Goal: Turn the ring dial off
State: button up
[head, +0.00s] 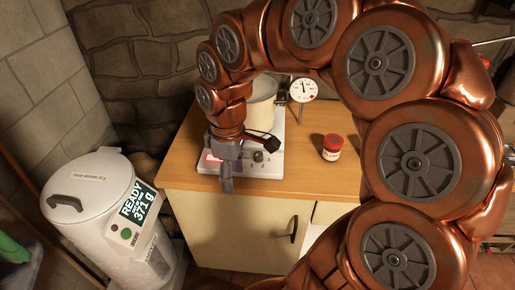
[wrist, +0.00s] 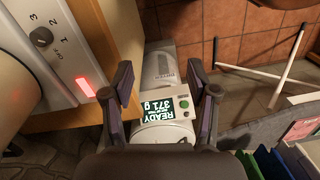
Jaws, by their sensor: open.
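A white appliance (head: 265,172) stands on the wooden counter with a dark knob (head: 258,156) on its front panel. The knob also shows at the upper left in the wrist view (wrist: 41,37), with the marks 3, 2 and OFF around it; its setting is too small to tell. A red light (wrist: 85,87) glows on the same panel. My gripper (head: 226,180) is in front of the panel's left part, left of the knob. In the wrist view, my gripper's two fingers (wrist: 168,85) are spread with nothing between them, apart from the knob.
A pale pot (head: 279,105) stands on the appliance. A round gauge (head: 303,89) is behind it, and a red jar (head: 331,147) is to the right on the counter (head: 300,178). A white machine (head: 85,190) reading READY 371 g stands on the floor left of the counter.

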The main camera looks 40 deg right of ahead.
jog(key=w+d+f+n, duration=0.1)
jog(key=w+d+n, duration=0.2)
jog(key=w+d, duration=0.5)
jog(key=n+p, duration=0.2)
send_over(258, 153)
jog(key=f, duration=0.4)
jog(key=shift+s+a+t, duration=0.2)
jog(key=shift+a+t, duration=0.1)
jog(key=shift+d+f, duration=0.3)
jog(key=shift+d, duration=0.05)
jog(key=shift+f+p, duration=1.1)
jog(key=shift+f, duration=2.65)
grip_shut()
